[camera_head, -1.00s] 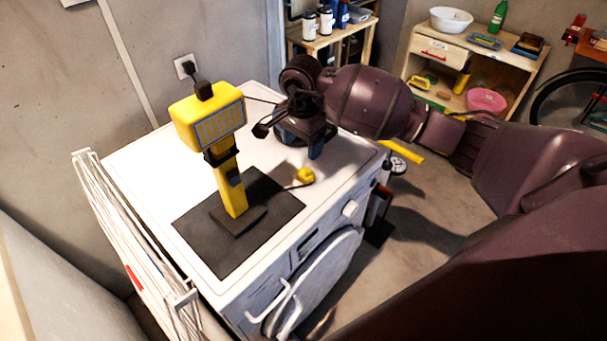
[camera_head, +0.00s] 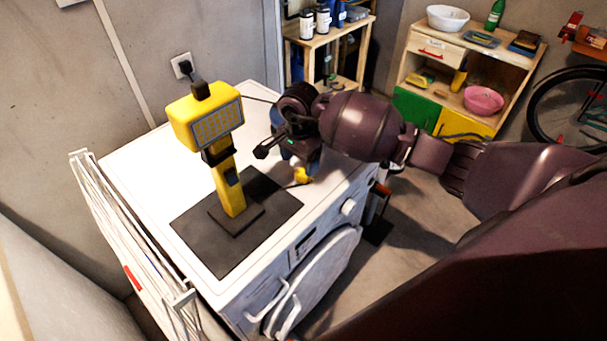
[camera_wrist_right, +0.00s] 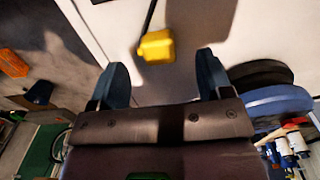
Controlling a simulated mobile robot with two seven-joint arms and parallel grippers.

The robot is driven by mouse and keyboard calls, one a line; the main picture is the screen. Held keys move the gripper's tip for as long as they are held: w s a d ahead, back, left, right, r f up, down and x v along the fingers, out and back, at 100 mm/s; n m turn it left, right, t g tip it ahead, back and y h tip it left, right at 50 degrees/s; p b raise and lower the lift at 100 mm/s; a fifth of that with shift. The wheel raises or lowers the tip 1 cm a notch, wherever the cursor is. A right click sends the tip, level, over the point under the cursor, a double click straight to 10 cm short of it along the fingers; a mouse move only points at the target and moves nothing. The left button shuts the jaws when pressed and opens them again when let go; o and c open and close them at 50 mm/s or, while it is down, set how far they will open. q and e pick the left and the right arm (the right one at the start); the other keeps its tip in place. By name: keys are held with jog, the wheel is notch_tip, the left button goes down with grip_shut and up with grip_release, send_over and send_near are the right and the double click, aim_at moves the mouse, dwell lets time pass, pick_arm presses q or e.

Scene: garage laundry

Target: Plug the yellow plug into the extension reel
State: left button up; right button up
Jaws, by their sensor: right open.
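The yellow plug (camera_head: 302,175) lies on the white washing machine top near its right side, beside the dark mat, with a dark cord. In the right wrist view the plug (camera_wrist_right: 157,46) sits just beyond and between the two blue-grey fingertips. My right gripper (camera_wrist_right: 162,68) is open and empty, pointing down at the plug; in the head view the gripper (camera_head: 300,158) is close behind it. A blue and black round body, apparently the extension reel (camera_wrist_right: 277,100), stands beside the gripper; in the head view it is mostly hidden behind the gripper. My left gripper is out of view.
A yellow work lamp (camera_head: 208,118) stands upright on the dark mat (camera_head: 205,250), left of the gripper. A white drying rack (camera_head: 125,235) runs along the machine's left side. The white top (camera_head: 150,165) is clear left of the lamp. A wall socket (camera_head: 182,66) holds a black plug.

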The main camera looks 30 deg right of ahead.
aim_at(300, 174)
jog(key=f, duration=0.5)
jog(key=shift+s, duration=0.2)
jog(key=c, duration=1)
jog(key=shift+o, duration=0.2)
jog(key=shift+r, duration=5)
